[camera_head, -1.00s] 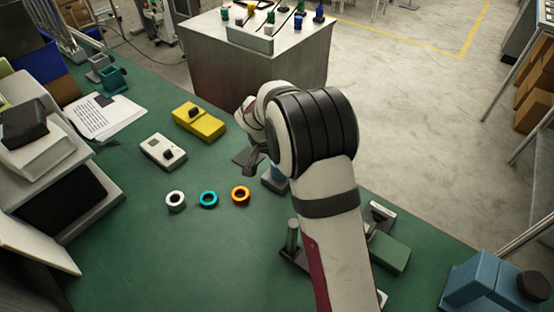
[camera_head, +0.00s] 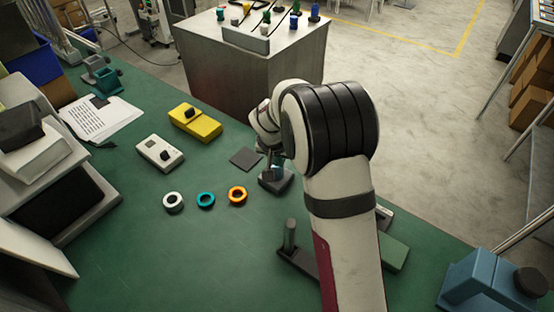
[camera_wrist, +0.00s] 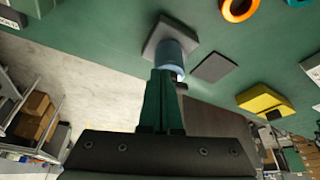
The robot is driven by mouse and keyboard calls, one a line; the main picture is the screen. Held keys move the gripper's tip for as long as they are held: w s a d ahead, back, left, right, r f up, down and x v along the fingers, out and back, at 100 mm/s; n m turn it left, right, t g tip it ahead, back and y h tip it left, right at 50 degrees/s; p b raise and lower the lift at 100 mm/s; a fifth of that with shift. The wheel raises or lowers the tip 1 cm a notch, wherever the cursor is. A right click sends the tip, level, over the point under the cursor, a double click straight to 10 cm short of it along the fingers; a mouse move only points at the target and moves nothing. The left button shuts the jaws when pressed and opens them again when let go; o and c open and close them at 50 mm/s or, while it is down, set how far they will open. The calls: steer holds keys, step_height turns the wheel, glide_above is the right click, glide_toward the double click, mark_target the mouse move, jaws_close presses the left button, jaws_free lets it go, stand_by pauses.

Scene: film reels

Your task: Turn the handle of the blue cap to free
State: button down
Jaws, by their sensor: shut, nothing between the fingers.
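The blue cap (camera_wrist: 174,54) sits on a grey block (camera_wrist: 152,40) in the wrist view. A small dark piece (camera_wrist: 181,88), perhaps its handle, shows beside my fingers at the cap's near side. In the head view the blue cap (camera_head: 279,171) is partly hidden behind my wrist, on its dark base (camera_head: 275,185). My gripper (camera_wrist: 163,73) is shut and empty, its fingertips close to the cap's side and overlapping it in the picture. I cannot tell whether they touch. My gripper (camera_head: 272,158) is small and partly hidden in the head view.
A dark square plate (camera_head: 245,159) lies just left of the cap's base. White (camera_head: 173,202), teal (camera_head: 206,200) and orange (camera_head: 238,196) rings lie on the green table. A yellow box (camera_head: 195,122) and a white box (camera_head: 160,154) stand farther left. A dark post (camera_head: 290,235) stands nearer me.

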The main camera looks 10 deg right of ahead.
steer(key=shift+w+d+n+y, duration=0.1)
steer(key=shift+d+n+y, duration=0.2)
steer(key=shift+n, duration=0.6)
steer(key=shift+w+d+n+y, duration=0.1)
steer(key=shift+d+n+y, duration=0.2)
steer(key=shift+n, duration=0.6)
steer(key=shift+w+d+n+y, duration=0.15)
steer(key=shift+n+y, duration=0.25)
steer(key=shift+n, duration=0.5)
steer(key=shift+w+d+n+y, duration=0.2)
steer(key=shift+n+y, duration=0.1)
steer(key=shift+n, duration=0.55)
steer(key=shift+w+d+n+y, duration=0.2)
steer(key=shift+n+y, duration=0.1)
steer(key=shift+n, duration=0.6)
steer(key=shift+w+d+n+y, duration=0.1)
steer(key=shift+d+n+y, duration=0.15)
steer(key=shift+n, duration=0.6)
stand_by(2.4)
